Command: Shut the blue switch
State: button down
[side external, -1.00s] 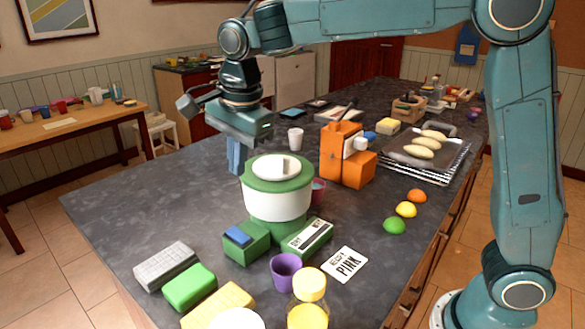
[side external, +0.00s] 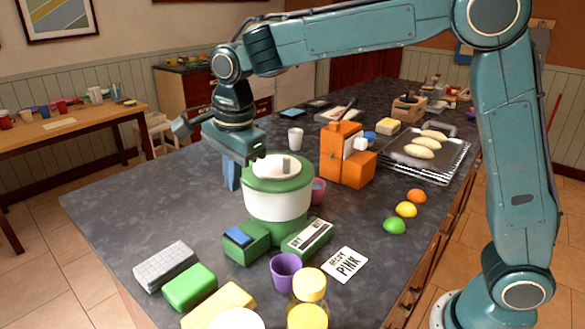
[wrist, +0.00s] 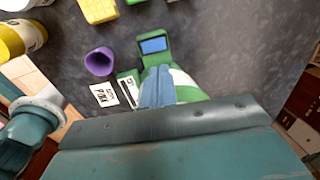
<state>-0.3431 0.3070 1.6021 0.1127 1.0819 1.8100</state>
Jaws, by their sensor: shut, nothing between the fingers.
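The blue switch (side external: 238,236) sits on a green block at the left front of the green and white blender-like appliance (side external: 277,204). The switch also shows in the wrist view (wrist: 154,45), beyond my fingertips. My gripper (side external: 231,184) is shut and empty, pointing down, behind and to the left of the appliance's bowl in the side view. In the wrist view its blue fingers (wrist: 157,88) overlap the appliance's picture. The fingers appear apart from the switch. The appliance hides part of the counter behind it.
A purple cup (side external: 285,271), a recipe card (side external: 345,264) and green, grey and yellow blocks (side external: 190,287) lie around the appliance's front. An orange machine (side external: 345,158) stands behind it at right. The dark counter left of the appliance (side external: 150,205) is clear.

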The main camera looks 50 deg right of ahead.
aim_at(233, 232)
jog(key=f, duration=0.3)
jog(key=w+f, duration=0.1)
jog(key=f, duration=0.7)
jog(key=shift+w, duration=0.35)
jog(key=shift+w+f, duration=0.1)
jog(key=shift+f+g, duration=0.15)
jog(key=shift+g, duration=0.15)
jog(key=shift+f, duration=0.1)
jog(key=shift+s+r, duration=0.2)
jog(key=shift+s, duration=0.6)
jog(key=shift+r, duration=0.1)
